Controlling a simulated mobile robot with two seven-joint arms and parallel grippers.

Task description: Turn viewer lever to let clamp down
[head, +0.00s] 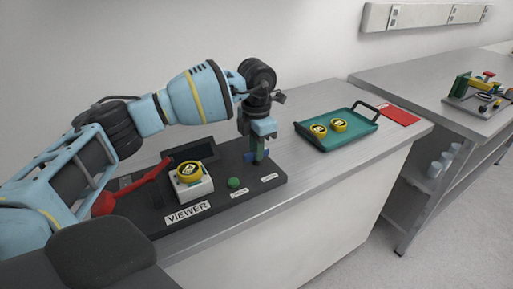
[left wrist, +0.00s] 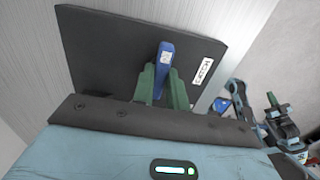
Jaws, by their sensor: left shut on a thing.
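The viewer (head: 220,210) is a dark base with a "VIEWER" label on its front edge. A white block (head: 205,187) on it carries a yellow disc (head: 188,172) with a pale label. A red arm (head: 148,178) slants left of the block, partly behind my left arm. My left gripper (head: 260,152) is at the base's right end. The head view shows little of the lever (head: 249,156).
A green button (head: 234,183) and a dark screen (head: 190,153) are on the viewer. Right of it, a green tray (head: 340,142) holds two yellow discs, beside a red sheet (head: 398,115). Another bench (head: 430,75) carries a device. An arm, apparently my right, shows in the wrist view (left wrist: 272,120).

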